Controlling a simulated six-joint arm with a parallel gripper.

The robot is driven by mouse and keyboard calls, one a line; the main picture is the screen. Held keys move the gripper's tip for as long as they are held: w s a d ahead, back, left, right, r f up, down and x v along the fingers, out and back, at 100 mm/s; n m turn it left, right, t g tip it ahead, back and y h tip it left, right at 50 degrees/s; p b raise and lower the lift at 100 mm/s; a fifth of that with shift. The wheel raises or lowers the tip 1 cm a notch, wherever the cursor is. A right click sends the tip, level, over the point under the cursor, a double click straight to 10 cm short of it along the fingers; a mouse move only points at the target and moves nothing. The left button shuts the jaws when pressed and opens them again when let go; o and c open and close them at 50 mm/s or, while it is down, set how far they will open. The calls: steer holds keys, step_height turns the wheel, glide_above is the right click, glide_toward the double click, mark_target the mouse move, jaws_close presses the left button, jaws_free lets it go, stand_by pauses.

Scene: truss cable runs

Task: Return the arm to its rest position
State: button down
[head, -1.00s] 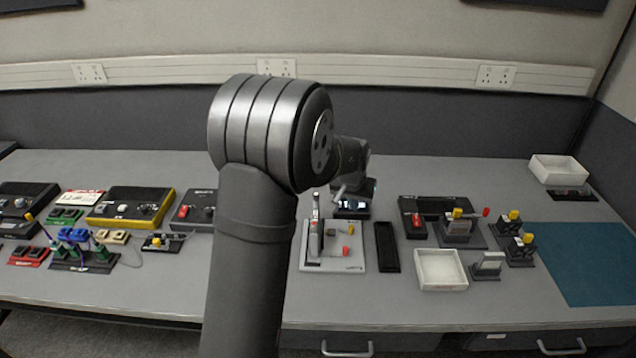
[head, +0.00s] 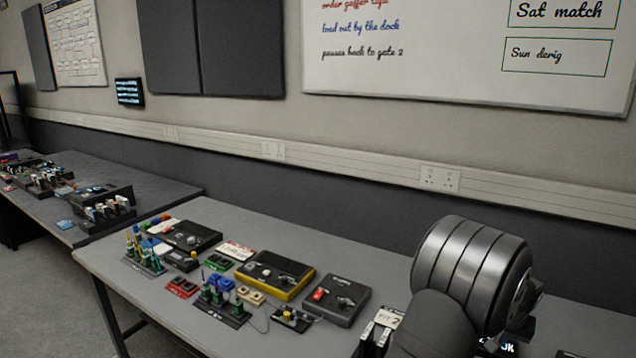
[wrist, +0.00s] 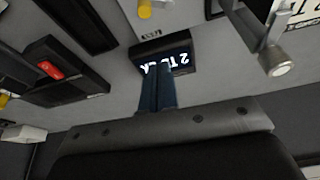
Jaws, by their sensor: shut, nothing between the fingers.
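My gripper (wrist: 158,76) shows in the wrist view with its two dark blue fingers together and nothing between them. Its fingertips point at a small black display (wrist: 165,55) with white lettering that appears upside down; I cannot tell whether they touch. In the head view my large grey arm joint fills the lower right and hides the gripper. Part of the display's lit lettering (head: 497,347) shows below the joint.
In the wrist view a metal post with a round end (wrist: 280,68) stands close right of the fingers, and a black unit with a red switch (wrist: 50,68) lies left. In the head view a yellow-edged box (head: 275,275) and several small devices crowd the bench.

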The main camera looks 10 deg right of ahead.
steer(key=shift+v, duration=1.15)
steer(key=shift+f, duration=0.1)
